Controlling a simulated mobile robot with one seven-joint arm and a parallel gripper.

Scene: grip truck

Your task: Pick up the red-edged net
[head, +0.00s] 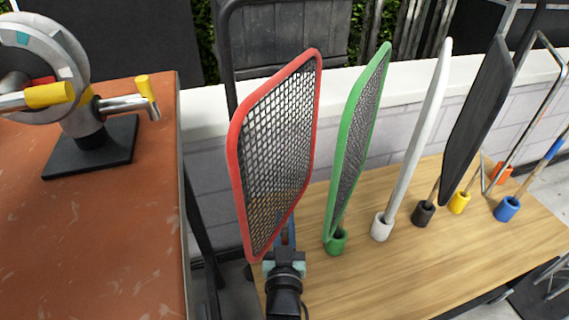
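The red-edged net (278,140) stands upright and slightly tilted at the middle of the head view, a dark mesh panel inside a rounded red frame. Its lower edge ends just above and left of my gripper (285,262). My gripper is at the near left end of the wooden table (400,275), seen from behind, around where the net's handle would be. The net's handle and base are hidden behind the gripper. I cannot tell whether the fingers touch or hold it.
A green-edged net (357,130) stands close on the right in a green holder. Further right are a white-edged panel (422,130), a black panel (478,125) and a bent metal rod. A rust-coloured table (110,235) with a wheel-like device (80,80) is at left. A wall runs behind.

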